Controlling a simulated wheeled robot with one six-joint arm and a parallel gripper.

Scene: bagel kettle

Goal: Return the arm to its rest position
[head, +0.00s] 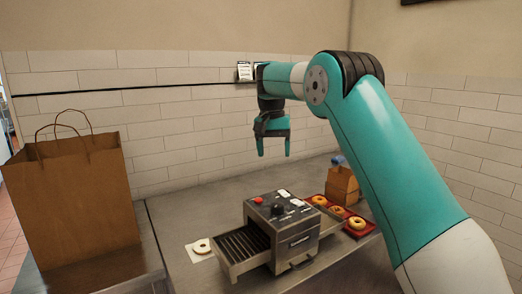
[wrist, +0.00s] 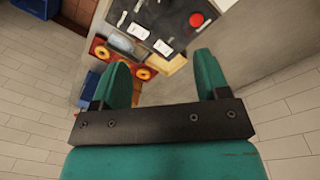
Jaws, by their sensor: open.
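My gripper (head: 273,146) hangs from the teal and white arm, fingers pointing down, above and behind the toaster-like machine. It is open and nothing is between its fingers. The wrist view shows the two teal fingers of my gripper (wrist: 163,80) spread apart, with the machine (wrist: 165,20) and a red tray (wrist: 103,48) of bagels beyond them. In the head view the machine (head: 290,222) has a red button, a dark knob and a slatted rack at its left. My arm is raised well clear of the counter.
A large brown paper bag (head: 75,205) stands at the left. A bagel (head: 202,246) lies on a white paper left of the machine. Red trays (head: 367,228) with bagels and a small brown bag (head: 341,187) sit at the right. The tiled wall (head: 180,135) is behind.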

